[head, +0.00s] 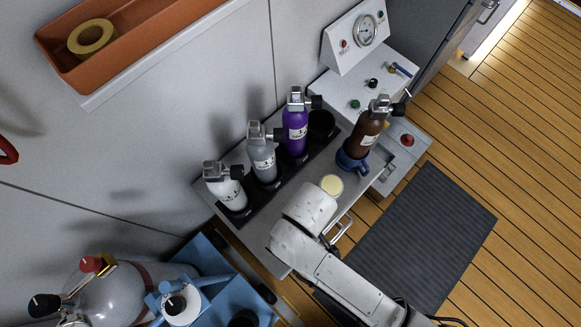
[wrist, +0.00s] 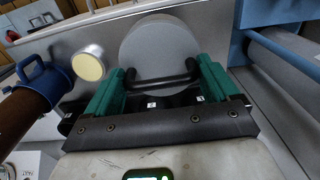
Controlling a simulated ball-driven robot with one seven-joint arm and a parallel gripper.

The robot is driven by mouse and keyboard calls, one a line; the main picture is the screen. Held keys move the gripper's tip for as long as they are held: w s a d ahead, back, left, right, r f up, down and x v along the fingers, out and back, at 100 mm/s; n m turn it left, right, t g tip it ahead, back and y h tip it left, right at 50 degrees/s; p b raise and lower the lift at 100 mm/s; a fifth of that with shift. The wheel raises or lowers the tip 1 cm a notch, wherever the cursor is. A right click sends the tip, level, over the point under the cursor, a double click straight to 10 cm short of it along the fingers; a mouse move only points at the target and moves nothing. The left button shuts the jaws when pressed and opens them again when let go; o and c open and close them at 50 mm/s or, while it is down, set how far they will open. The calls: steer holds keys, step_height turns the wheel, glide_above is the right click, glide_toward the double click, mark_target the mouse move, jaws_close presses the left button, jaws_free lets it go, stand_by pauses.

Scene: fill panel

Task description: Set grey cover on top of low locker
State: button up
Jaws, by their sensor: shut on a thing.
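My gripper (wrist: 155,78) shows in the wrist view with its green fingers shut on the black handle of a round grey cover (wrist: 160,42). The cover's disc lies beyond the fingertips, over or on a grey metal surface; I cannot tell whether it touches. In the head view my white arm hides the gripper and cover. The grey metal-topped cabinet (head: 257,213) under my arm, with a front handle, appears to be the low locker; no label confirms this.
A black rack (head: 240,219) along the wall side holds white, grey and purple bottles. A brown bottle (head: 368,130) stands in a blue holder (head: 352,162). A cream-topped round piece (head: 332,184) sits close to my arm.

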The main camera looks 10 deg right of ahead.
steer(key=shift+w+a+f+b, duration=0.4)
steer(key=shift+a+f, duration=0.3)
steer(key=shift+f, duration=0.75)
steer(key=shift+w+a+f+b, duration=0.35)
steer(key=shift+a+f, duration=0.35)
steer(key=shift+f, duration=0.8)
steer(key=shift+w+a+f+b, duration=0.4)
steer(key=shift+a+f, duration=0.3)
steer(key=shift+f, duration=0.75)
steer(key=shift+f, duration=0.1)
steer(key=o, duration=1)
step_height(320, 180, up, 12)
steer(key=p, duration=0.3)
